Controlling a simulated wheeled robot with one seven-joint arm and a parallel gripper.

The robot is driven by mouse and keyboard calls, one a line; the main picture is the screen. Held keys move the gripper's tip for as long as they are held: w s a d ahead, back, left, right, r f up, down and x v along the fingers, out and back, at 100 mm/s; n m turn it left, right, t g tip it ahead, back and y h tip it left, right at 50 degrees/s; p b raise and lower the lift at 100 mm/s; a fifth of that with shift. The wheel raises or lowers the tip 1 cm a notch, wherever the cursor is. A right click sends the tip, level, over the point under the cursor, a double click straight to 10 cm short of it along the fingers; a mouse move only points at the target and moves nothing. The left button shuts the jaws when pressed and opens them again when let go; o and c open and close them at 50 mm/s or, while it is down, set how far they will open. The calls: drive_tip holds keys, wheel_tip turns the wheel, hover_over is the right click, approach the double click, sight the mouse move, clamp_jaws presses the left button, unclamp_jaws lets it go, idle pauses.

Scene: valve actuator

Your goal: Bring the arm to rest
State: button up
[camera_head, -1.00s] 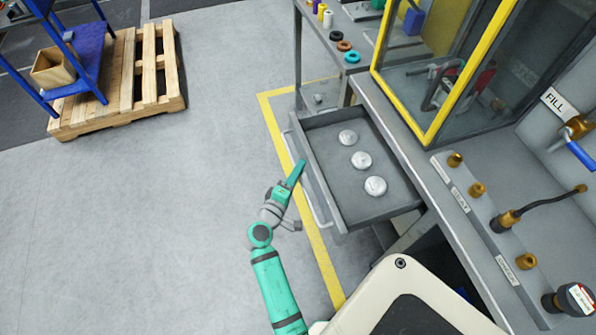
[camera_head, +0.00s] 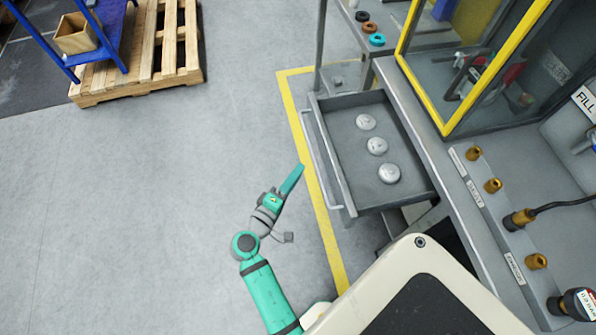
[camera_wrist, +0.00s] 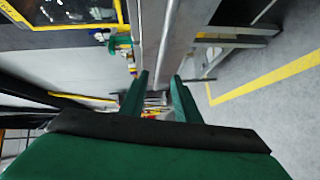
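My green gripper (camera_head: 297,170) is over the grey floor, just left of the open drawer's handle (camera_head: 316,160) and apart from it as far as I can see. It points up and right in the head view. In the wrist view, my gripper's two green fingers (camera_wrist: 161,80) stand apart with nothing seen between them. The arm is bent at the elbow, low beside my base.
A grey drawer (camera_head: 345,112), pulled out of the workbench (camera_head: 440,165), holds three silver discs (camera_head: 377,146). A yellow-framed glass cabinet (camera_head: 430,92) stands on the bench. A wooden pallet (camera_head: 150,75) lies at upper left. The floor on the left is clear.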

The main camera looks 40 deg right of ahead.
idle(0.4)
drive_tip(key=s+a+f+n+t+y, duration=0.1)
drive_tip(key=s+a+f+t+y, duration=0.3)
drive_tip(key=a, duration=0.5)
drive_tip(key=s+a+f+n+t+y, duration=0.1)
drive_tip(key=s+a+f+t+y, duration=0.3)
drive_tip(key=a, duration=0.6)
drive_tip(key=s+a+r+m+y, duration=0.1)
drive_tip(key=s+a+r+y, duration=0.3)
drive_tip(key=s+a+y, duration=0.3)
drive_tip(key=s+a+r+m+t, duration=0.1)
drive_tip(key=s+r+m+t, duration=0.1)
drive_tip(key=s+r, duration=0.3)
wheel_tip(320, 180, up, 5)
drive_tip(key=shift+a+f+m+y, duration=0.1)
drive_tip(key=shift+a+m+y, duration=0.25)
drive_tip(key=shift+m, duration=0.15)
drive_tip(key=shift+d, duration=0.1)
